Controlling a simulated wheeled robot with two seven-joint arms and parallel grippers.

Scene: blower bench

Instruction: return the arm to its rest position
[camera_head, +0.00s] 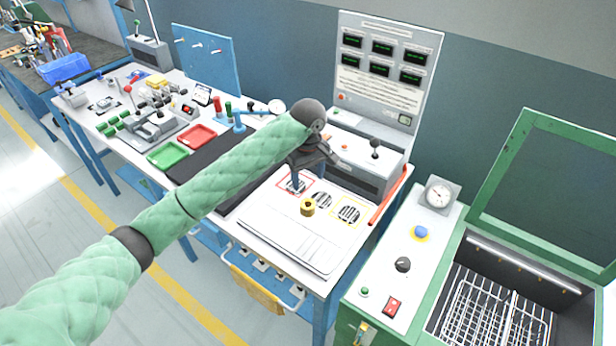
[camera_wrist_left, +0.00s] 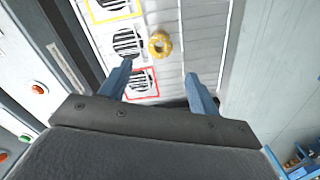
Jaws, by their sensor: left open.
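My left arm reaches in from the left in the head view, covered in a green quilted sleeve. Its gripper (camera_head: 297,183) is over the bench, above the red-framed slot (camera_head: 302,177). In the left wrist view the left gripper (camera_wrist_left: 160,82) has its two blue fingers wide apart with nothing between them. A brass ring-shaped part (camera_head: 307,206) sits on the white panel beside the round grilles; it also shows in the left wrist view (camera_wrist_left: 159,45), beyond the fingers and apart from them. My right gripper is not in view.
A grey console (camera_head: 365,165) with a tall display panel (camera_head: 385,75) stands behind the gripper. A red bar (camera_head: 390,195) lies along the bench's right edge. A green machine with a wire basket (camera_head: 490,315) and raised lid (camera_head: 550,190) is at right. Green (camera_head: 167,154) and red (camera_head: 197,138) trays lie left.

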